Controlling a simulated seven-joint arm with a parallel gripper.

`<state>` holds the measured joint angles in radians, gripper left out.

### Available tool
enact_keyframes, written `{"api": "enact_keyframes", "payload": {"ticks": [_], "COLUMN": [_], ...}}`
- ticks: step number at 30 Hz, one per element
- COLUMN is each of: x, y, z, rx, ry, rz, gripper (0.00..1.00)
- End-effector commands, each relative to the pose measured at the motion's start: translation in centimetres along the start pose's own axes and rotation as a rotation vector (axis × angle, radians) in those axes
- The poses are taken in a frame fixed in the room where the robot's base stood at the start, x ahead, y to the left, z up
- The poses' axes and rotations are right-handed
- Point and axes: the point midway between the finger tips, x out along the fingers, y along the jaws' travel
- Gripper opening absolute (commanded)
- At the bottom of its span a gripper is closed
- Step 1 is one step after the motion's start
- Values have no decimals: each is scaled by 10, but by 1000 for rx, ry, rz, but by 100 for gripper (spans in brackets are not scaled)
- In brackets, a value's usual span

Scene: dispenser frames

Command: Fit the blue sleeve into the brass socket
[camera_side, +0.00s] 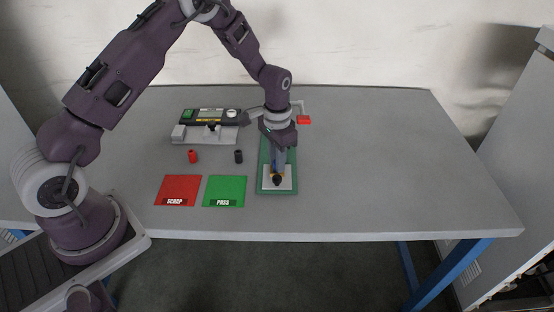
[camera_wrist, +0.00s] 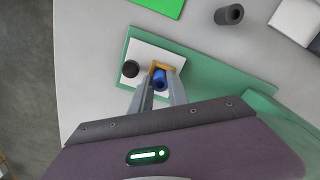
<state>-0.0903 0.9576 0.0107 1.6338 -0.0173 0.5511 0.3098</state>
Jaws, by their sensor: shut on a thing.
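The blue sleeve (camera_wrist: 161,80) is a short, hollow cylinder between my gripper's fingertips (camera_wrist: 160,86) in the wrist view. My gripper is shut on it. The brass socket (camera_wrist: 154,66) shows beside and partly behind the sleeve, on a white plate (camera_wrist: 144,50). I cannot tell whether the sleeve is inside the socket or just above it. In the side view my gripper (camera_side: 279,168) points down over the white plate (camera_side: 287,187). The sleeve is not clear there, and only a little brass shows.
A black cylinder (camera_wrist: 130,69) stands on the plate, left of the socket. The plate lies on a green base (camera_side: 265,160). Left of it are a dark cylinder (camera_side: 239,157), a red cylinder (camera_side: 192,157), red SCRAP (camera_side: 180,187) and green PASS (camera_side: 226,187) mats, and a grey device (camera_side: 205,135). The table's right is clear.

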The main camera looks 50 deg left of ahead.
Motion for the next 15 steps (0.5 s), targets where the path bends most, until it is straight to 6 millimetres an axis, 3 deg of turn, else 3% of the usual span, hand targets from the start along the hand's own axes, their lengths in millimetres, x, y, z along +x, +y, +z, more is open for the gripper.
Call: {"api": "enact_keyframes", "payload": {"ticks": [8, 9, 12, 15], "x": [2, 2, 1, 1], "y": [0, 0, 0, 0], "z": [0, 0, 0, 0], "rx": [-1, -1, -1, -1], "ry": [1, 1, 1, 1], "rz": [0, 0, 0, 0], "gripper": [0, 26, 42, 42]}}
